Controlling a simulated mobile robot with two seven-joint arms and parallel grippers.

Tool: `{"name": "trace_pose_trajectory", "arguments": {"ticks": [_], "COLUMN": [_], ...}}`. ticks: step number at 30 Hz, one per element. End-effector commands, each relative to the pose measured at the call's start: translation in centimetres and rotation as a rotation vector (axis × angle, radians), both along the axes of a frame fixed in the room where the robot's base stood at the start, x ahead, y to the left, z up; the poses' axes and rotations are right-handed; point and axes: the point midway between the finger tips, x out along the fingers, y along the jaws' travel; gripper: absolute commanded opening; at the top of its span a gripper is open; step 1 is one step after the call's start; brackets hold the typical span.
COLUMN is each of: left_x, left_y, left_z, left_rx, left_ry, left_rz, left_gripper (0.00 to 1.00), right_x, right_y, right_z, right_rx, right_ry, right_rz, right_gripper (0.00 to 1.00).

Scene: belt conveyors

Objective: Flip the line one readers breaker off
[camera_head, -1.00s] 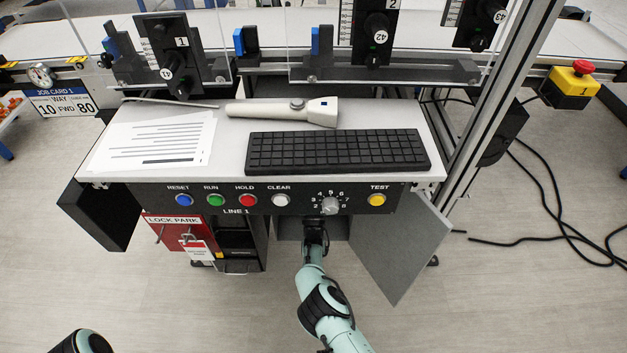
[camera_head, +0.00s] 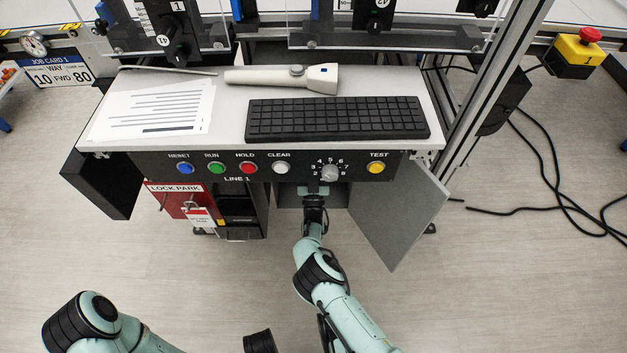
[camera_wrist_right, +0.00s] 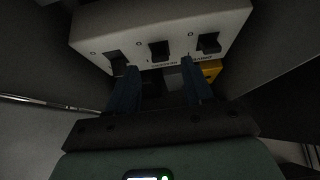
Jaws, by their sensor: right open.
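A white breaker box (camera_wrist_right: 160,22) with several marks and three black rocker switches shows in the right wrist view: a left switch (camera_wrist_right: 118,62), a middle switch (camera_wrist_right: 159,50) and a right switch (camera_wrist_right: 208,42). The labels under them are too dark and blurred to read. My right gripper (camera_wrist_right: 160,88) is open, its two fingers just below the box, either side of the middle switch. I cannot tell whether a finger touches it. In the head view my right gripper (camera_head: 314,200) reaches into the open cabinet under the desk, which hides the breakers. My left gripper is out of view.
The cabinet door (camera_head: 398,215) stands open on the right. A red lock park board (camera_head: 180,203) hangs left of the opening. The control panel (camera_head: 225,180) with buttons and a dial (camera_head: 329,173) is just above. A yellow part (camera_wrist_right: 211,69) is behind the right finger.

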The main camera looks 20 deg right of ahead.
Motion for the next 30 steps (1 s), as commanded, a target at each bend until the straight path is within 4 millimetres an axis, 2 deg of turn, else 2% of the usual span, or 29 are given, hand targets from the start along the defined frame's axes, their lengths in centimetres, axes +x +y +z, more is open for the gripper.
{"name": "trace_pose_trajectory", "arguments": {"ticks": [6, 12, 18, 30], "left_x": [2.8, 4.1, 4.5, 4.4], "left_y": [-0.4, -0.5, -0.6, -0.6], "left_z": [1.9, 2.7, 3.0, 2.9], "left_rx": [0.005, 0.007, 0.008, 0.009], "left_ry": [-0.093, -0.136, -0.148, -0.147], "left_rz": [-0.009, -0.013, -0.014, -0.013], "left_gripper": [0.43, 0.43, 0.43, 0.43], "right_x": [-4.1, -6.6, -7.5, -7.5], "right_y": [1.2, 1.9, 2.1, 2.1], "right_z": [-2.8, -4.6, -5.3, -5.3], "right_rx": [0.001, 0.000, 0.000, 0.000], "right_ry": [0.004, 0.002, 0.000, 0.000], "right_rz": [0.001, 0.001, 0.000, 0.000], "right_gripper": [0.51, 0.51, 0.51, 0.51]}}
